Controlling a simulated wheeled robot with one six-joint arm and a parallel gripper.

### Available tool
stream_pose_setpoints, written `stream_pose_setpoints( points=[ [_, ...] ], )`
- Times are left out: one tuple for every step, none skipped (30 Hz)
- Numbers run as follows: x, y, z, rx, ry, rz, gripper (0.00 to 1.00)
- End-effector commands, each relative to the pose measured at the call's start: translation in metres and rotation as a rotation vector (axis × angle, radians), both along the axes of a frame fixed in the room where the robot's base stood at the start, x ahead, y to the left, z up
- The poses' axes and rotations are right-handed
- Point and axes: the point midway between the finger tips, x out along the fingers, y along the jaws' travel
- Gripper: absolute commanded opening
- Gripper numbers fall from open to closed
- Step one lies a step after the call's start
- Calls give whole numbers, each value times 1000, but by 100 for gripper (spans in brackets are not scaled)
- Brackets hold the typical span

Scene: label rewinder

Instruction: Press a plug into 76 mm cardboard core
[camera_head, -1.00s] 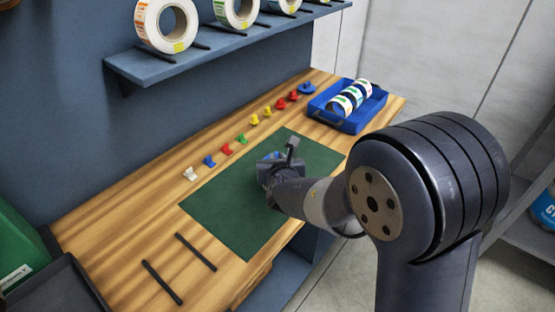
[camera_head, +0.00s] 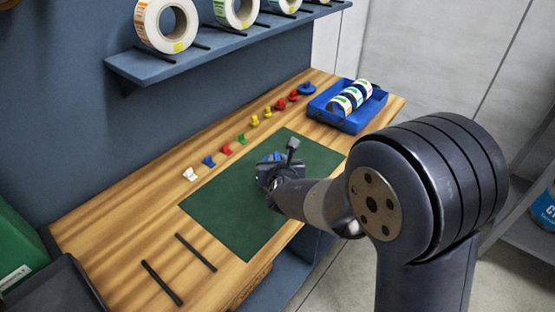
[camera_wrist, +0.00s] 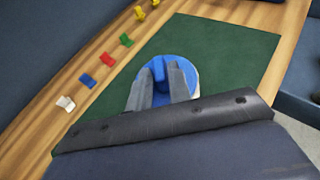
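My gripper (camera_wrist: 160,85) is over the green mat, its two grey fingers on either side of the upright tab of a blue round plug (camera_wrist: 161,61). The fingers look closed on the tab. The plug also shows in the head view (camera_head: 272,157), partly behind my gripper (camera_head: 270,168). A thin pale rim (camera_wrist: 196,84) shows beside the plug's right edge, perhaps the cardboard core under it. The fingers and plug hide most of it, so I cannot tell how deep the plug sits.
The green mat (camera_head: 238,215) lies on the wooden bench. Several small coloured clips (camera_head: 226,149) line its back edge. A blue tray (camera_head: 352,122) holds label rolls at the right. Label rolls (camera_head: 165,24) stand on the shelf above. Two dark bars (camera_head: 162,282) lie front left.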

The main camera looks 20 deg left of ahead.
Motion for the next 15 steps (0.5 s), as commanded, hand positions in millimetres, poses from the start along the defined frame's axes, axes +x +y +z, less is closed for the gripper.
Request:
stream_pose_setpoints(
  points=[
    [0,0,1,1,-2,0,23],
    [0,0,1,1,-2,0,26],
    [0,0,1,2,-2,0,29],
    [0,0,2,2,-3,0,31],
    [1,0,2,2,-3,0,34],
    [1,0,2,2,-3,0,37],
    [1,0,2,3,-4,0,37],
    [1,0,2,3,-4,0,37],
    [1,0,2,3,-4,0,37],
    [1,0,2,3,-5,0,37],
    [1,0,3,3,-5,0,37],
    [1,0,3,3,-5,0,37],
    [1,0,3,3,-5,0,37],
    [0,0,3,3,-5,0,37],
    [-1,0,4,4,-6,0,37]
  ],
)
